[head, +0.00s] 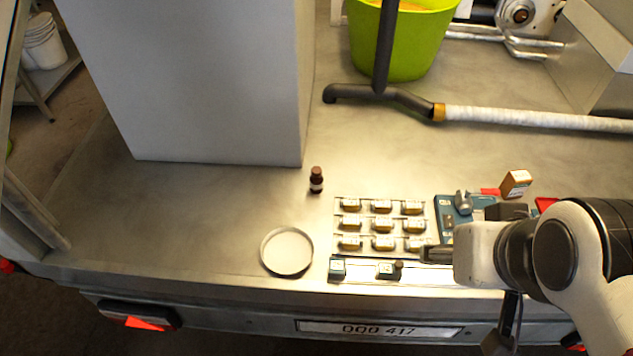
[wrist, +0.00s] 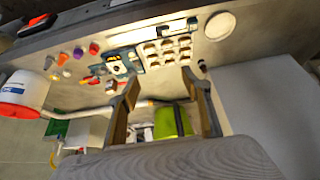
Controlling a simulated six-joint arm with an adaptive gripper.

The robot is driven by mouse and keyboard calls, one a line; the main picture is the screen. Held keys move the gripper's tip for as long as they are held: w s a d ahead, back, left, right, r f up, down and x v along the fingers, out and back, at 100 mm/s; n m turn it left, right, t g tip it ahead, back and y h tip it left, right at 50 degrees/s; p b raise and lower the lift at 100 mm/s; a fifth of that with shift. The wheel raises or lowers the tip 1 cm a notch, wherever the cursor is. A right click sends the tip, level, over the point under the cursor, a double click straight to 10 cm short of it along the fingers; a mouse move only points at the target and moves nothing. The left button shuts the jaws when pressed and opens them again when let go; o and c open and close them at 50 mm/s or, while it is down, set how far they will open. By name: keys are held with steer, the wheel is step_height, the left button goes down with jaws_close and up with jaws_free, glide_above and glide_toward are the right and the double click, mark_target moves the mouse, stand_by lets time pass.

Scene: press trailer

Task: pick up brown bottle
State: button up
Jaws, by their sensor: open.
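In the head view my arm is at the right, and the gripper is well to the right of the bottle, partly hidden by the arm.
A tray (head: 365,213) of several small boxes lies between bottle and gripper. A round dish (head: 287,251) sits below left of the bottle. A tall grey block (head: 200,80) rises behind it. A green bucket (head: 398,45) and a pipe (head: 530,118) are farther back.

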steer(key=w+a+f+n+t, duration=0.1)
steer(key=w, duration=0.7)
steer(key=w+a+f+t, duration=0.1)
steer(key=w+a, duration=0.1)
steer(key=w, duration=0.6)
steer(key=n+t+y, duration=0.3)
steer(key=t+y, duration=0.2)
glide_above(318, 181)
steer(key=s+d, duration=0.1)
steer(key=s, duration=0.2)
step_height(318, 181, down, 26)
steer(key=r, duration=0.1)
steer(key=shift+w+f, duration=0.2)
steer(key=shift+f, duration=0.35)
steer(key=shift+f, duration=0.2)
steer(key=shift+f, duration=2.9)
